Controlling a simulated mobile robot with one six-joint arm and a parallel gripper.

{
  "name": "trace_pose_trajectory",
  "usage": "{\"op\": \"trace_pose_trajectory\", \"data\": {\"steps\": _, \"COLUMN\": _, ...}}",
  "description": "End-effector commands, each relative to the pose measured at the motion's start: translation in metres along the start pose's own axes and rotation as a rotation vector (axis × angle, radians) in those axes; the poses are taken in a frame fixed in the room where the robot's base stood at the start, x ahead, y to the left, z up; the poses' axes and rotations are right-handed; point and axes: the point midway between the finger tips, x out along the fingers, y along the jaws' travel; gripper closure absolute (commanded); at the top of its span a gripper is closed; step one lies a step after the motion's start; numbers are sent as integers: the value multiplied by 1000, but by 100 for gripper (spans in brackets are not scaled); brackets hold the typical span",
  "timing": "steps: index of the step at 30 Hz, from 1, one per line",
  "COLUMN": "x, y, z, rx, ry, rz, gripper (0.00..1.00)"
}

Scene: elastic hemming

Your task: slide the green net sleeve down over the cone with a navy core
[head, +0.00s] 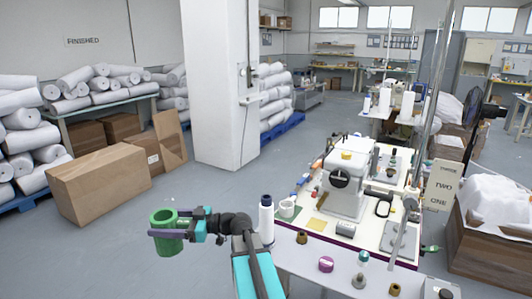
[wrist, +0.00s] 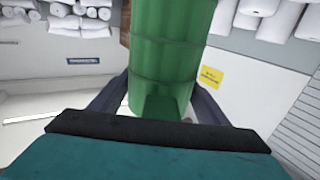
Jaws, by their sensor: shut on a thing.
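The green net sleeve (head: 167,245) is a short open tube, held out to the left over the floor in the head view. My gripper (head: 164,223) is shut on it, with a dark finger on each side. In the wrist view the sleeve (wrist: 165,60) fills the middle between the fingers (wrist: 160,92). A white cone with a dark navy top (head: 266,220) stands upright at the left end of the table, right of the sleeve and well apart from it. My arm partly hides its lower left side.
The table (head: 345,262) carries several small spools, among them a magenta one (head: 326,264) and a brown one (head: 302,237). Cardboard boxes (head: 98,185) and a white column (head: 222,90) are farther back.

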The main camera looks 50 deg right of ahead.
Motion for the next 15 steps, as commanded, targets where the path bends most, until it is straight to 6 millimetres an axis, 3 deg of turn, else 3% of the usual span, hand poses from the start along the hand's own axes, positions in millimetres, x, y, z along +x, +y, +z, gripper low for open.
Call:
{"op": "trace_pose_trajectory", "data": {"steps": 1, "x": -12, "y": 21, "z": -11, "rx": 0, "ry": 0, "rz": 28, "gripper": 47}}
{"op": "trace_pose_trajectory", "data": {"steps": 3, "x": -29, "y": 42, "z": -18, "rx": 0, "ry": 0, "rz": 63, "gripper": 47}}
{"op": "trace_pose_trajectory", "data": {"steps": 15, "x": -136, "y": 148, "z": -61, "rx": -1, "ry": -1, "rz": 255, "gripper": 47}}
